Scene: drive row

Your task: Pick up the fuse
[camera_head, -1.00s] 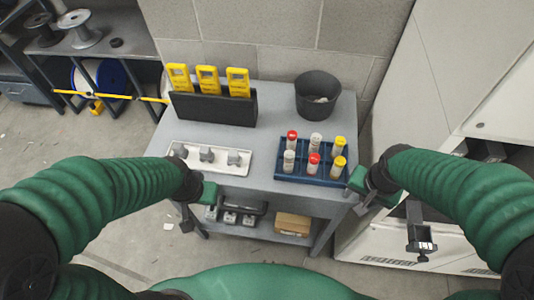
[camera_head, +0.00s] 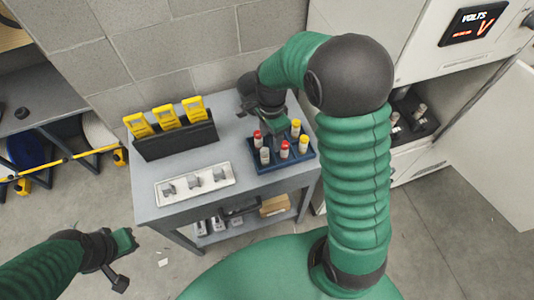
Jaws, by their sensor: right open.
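The fuses are small pale cylinders with coloured caps in a blue tray (camera_head: 262,172) at the right end of the grey table. Red-capped ones stand at the back left (camera_head: 258,138) and front middle (camera_head: 284,150). Yellow-capped ones stand at the right (camera_head: 296,128) and front right (camera_head: 303,145), and a pale-capped one stands at the front left (camera_head: 265,156). My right gripper (camera_head: 277,122) is open above the tray's back middle and hides most of what is there. My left gripper (camera_head: 121,262) is off the table at lower left, with nothing visible in it.
A black rack (camera_head: 176,142) with yellow devices and a white plate (camera_head: 195,186) with grey clips stand on the table (camera_head: 240,198). At right is a pale cabinet (camera_head: 420,25) with a VOLTS display and an open compartment.

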